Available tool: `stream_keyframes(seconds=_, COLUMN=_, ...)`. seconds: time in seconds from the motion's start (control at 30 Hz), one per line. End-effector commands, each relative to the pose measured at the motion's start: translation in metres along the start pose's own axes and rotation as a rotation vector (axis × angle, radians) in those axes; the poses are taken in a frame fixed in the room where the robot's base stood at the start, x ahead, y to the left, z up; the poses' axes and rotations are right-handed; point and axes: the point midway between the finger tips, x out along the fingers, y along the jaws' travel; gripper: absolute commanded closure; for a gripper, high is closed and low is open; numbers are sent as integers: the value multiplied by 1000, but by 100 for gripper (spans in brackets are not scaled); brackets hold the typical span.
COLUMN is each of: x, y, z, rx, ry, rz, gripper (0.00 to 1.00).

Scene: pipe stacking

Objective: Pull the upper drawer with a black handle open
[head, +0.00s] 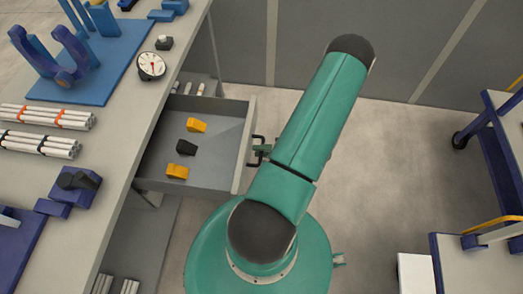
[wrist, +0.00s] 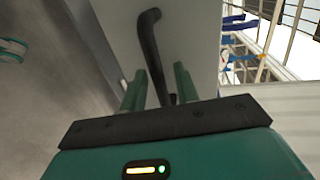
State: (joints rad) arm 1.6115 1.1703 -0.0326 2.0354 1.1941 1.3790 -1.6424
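The upper drawer (head: 247,150) stands pulled out from under the workbench in the head view, its inside showing. Its black handle (head: 251,152) is on the front face, partly hidden by my arm. In the wrist view the black handle (wrist: 150,50) runs down the pale drawer front (wrist: 190,40) and passes between my two green fingers. My gripper (wrist: 160,88) is at the handle, one finger on each side, with a gap showing beside the bar. In the head view my gripper (head: 262,150) is small and mostly hidden behind my arm.
The workbench (head: 115,130) holds pipe bundles (head: 45,116), a dial gauge (head: 151,65) and a blue fixture (head: 75,65). Blue-framed carts (head: 500,150) stand at right. Floor (head: 400,150) between is clear.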

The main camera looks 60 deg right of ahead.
Motion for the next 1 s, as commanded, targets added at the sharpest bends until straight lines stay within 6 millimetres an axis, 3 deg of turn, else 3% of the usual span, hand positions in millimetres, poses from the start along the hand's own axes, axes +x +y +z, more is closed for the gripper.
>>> stream_keyframes(seconds=0.17, x=-17, y=0, z=-1, rx=0, ry=4, rz=1, gripper=69)
stream_keyframes(seconds=0.7, x=-125, y=0, z=0, rx=-1, ry=3, rz=2, gripper=69)
stream_keyframes(seconds=1.0, x=-138, y=0, z=0, rx=0, ry=0, rz=0, gripper=69)
